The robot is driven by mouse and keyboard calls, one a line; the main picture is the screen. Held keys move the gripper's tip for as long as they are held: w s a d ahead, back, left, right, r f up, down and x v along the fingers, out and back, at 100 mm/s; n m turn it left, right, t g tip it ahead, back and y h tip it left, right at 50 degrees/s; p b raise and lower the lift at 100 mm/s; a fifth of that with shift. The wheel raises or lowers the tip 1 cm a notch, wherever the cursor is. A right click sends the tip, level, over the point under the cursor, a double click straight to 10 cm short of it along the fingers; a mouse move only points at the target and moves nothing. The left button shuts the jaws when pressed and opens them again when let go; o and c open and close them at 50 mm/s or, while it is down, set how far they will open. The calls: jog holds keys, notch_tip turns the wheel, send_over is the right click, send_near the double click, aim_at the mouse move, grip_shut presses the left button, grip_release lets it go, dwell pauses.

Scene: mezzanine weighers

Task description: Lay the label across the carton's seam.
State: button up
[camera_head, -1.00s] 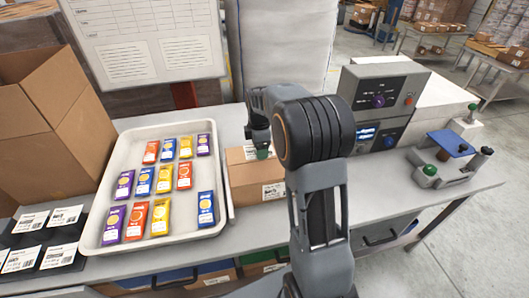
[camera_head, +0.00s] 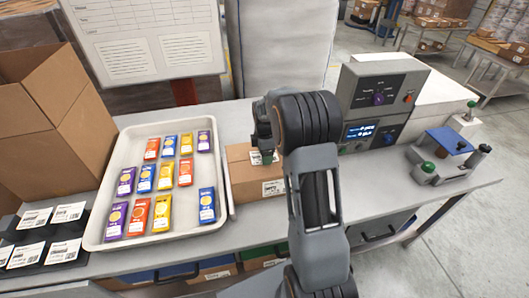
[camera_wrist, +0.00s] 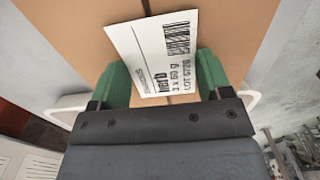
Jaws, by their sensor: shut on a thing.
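The brown carton (camera_head: 245,180) stands on the bench right of the tray, with a printed label on its front face. My gripper (camera_head: 267,156) is over the carton's top. In the wrist view its green fingertips (camera_wrist: 158,76) are shut on a white label (camera_wrist: 140,40) printed with a barcode, "herb" and a lot number. The carton's top (camera_wrist: 90,20) fills the view behind. I cannot tell whether the label touches the carton.
A white tray (camera_head: 95,235) of coloured packets stands just left of the carton. An open cardboard box (camera_head: 60,110) and a dark holder with several labels (camera_head: 45,240) are further left. A grey control unit (camera_head: 380,95) and a green-knobbed device (camera_head: 447,150) stand right.

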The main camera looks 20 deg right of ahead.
jog(key=o, duration=0.9)
jog(key=shift+o, duration=0.2)
jog(key=shift+r, duration=0.1)
notch_tip(320, 180, up, 11)
jog(key=b, duration=0.1)
jog(key=s+a+r+m+t, duration=0.1)
jog(key=s+a+r+m, duration=0.2)
jog(key=s+m, duration=0.15)
jog(key=s+a+r+m+t, duration=0.1)
jog(key=s+a+r+m, duration=0.2)
jog(key=s, duration=0.3)
jog(key=s+a+f+m+t, duration=0.1)
jog(key=s+a+m, duration=0.1)
jog(key=s+m, duration=0.2)
jog(key=s+a+f+m+t, duration=0.1)
jog(key=s+m, duration=0.3)
jog(key=s, duration=0.4)
jog(key=shift+a+f+t, duration=0.3)
jog(key=shift+a+f, duration=0.2)
jog(key=shift+f, duration=0.25)
jog(key=shift+w, duration=0.1)
